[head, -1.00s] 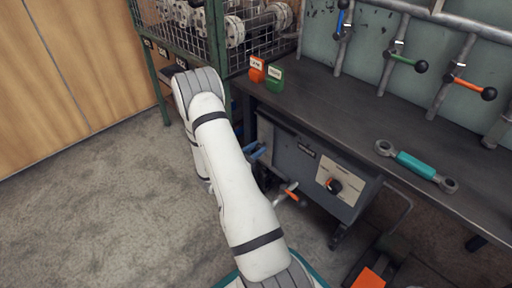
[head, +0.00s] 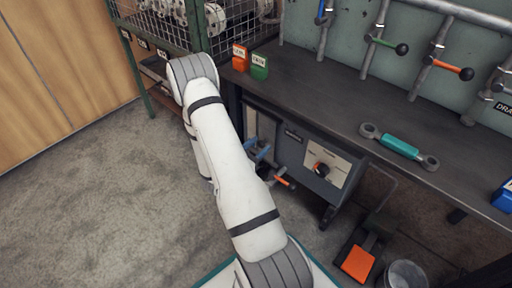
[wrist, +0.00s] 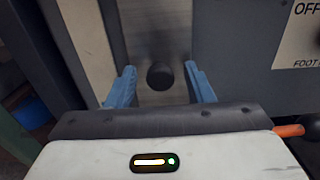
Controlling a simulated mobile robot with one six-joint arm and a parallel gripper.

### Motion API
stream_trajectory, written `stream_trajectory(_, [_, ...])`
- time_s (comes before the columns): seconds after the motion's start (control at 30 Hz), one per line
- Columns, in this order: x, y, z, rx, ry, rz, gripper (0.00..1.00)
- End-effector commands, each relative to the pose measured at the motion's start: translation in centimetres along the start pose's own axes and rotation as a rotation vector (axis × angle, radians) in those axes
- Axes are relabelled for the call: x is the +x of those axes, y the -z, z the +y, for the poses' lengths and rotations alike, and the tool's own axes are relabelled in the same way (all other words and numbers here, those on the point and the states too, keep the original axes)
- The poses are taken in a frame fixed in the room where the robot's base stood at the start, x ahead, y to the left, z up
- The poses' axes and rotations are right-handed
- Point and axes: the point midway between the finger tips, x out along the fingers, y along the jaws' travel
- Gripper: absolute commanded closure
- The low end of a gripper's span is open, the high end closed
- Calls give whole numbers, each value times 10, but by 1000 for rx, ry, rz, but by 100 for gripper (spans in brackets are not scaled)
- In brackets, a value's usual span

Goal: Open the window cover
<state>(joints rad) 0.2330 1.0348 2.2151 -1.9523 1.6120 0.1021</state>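My gripper (head: 259,151) is at the left part of the front of a grey machine (head: 300,158) under the bench. In the wrist view its two blue fingers (wrist: 160,86) are apart, with a dark round knob (wrist: 160,75) between them and gaps on both sides. The knob stands before a pale grey panel (wrist: 152,30), which may be the window cover; I cannot tell for sure. The panel's lower part is hidden by my gripper.
The machine has a dial plate (head: 322,168) on its right and an orange-tipped lever (head: 284,181) below my gripper. A foot pedal (head: 357,262) and a bucket (head: 405,274) stand on the floor at right. The bench (head: 340,110) overhangs the machine. Floor at left is clear.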

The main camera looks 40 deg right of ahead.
Motion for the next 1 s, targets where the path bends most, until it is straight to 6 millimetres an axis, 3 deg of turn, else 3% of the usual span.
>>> stream_trajectory(0.27, [-6,-1,1,-3,-3,1,53])
stream_trajectory(0.7, [-68,-1,0,-2,-4,1,53])
stream_trajectory(1.0, [-79,0,0,0,-2,1,53])
